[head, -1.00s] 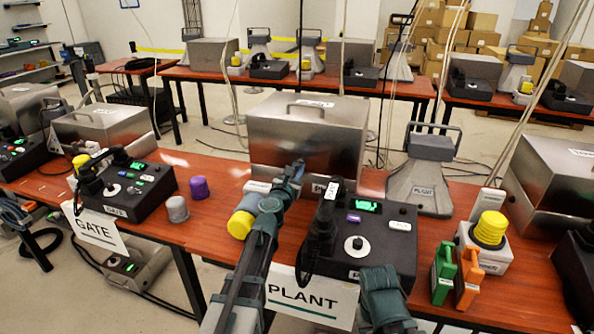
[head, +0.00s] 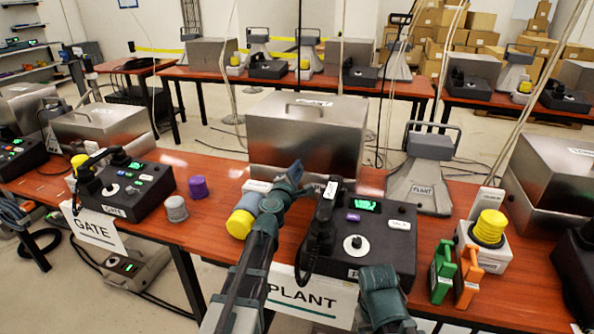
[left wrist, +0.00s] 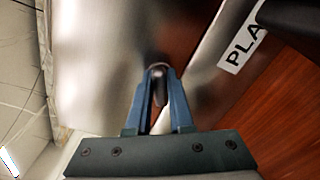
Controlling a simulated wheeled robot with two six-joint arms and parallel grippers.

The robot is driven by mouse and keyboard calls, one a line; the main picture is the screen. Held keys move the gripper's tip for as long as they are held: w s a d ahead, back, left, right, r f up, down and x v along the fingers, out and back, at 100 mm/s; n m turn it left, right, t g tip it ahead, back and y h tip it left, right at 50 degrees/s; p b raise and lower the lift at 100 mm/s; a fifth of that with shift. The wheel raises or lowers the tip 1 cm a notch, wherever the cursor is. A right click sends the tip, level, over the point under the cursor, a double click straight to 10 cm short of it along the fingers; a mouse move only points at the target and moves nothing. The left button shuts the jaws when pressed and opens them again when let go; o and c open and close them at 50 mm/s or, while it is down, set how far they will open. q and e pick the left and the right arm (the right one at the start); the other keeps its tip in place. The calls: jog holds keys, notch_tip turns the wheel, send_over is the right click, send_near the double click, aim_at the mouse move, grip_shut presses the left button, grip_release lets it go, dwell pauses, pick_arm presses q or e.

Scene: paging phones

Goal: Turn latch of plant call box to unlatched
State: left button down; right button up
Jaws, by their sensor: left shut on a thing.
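The plant call box (head: 308,128) is a large silver metal box with a handle on its lid, standing behind the PLANT phone console. My left gripper (head: 295,170) reaches the lower front of this box. In the left wrist view, my left gripper (left wrist: 159,84) is shut on a small rounded latch (left wrist: 158,69) on the metal front. The fingers cover most of the latch, so its exact angle is hard to read. My right gripper (head: 382,285) is low at the front, before the console; its fingertips do not show clearly.
The black PLANT console (head: 385,240) with its handset (head: 322,225) stands right of my left arm. A grey and yellow cylinder (head: 243,217) is close to my left gripper. Green (head: 443,272) and orange (head: 468,277) items stand at the right on the red-brown table (head: 510,300).

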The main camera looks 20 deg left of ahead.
pick_arm(q)
jog(key=m, duration=0.5)
jog(key=shift+f, duration=0.1)
pick_arm(e)
jog(key=shift+f, duration=0.1)
pick_arm(q)
jog(key=shift+d+m, duration=0.1)
jog(key=shift+m, duration=0.3)
jog(key=c, duration=0.8)
grip_release()
jog(key=shift+s, duration=0.15)
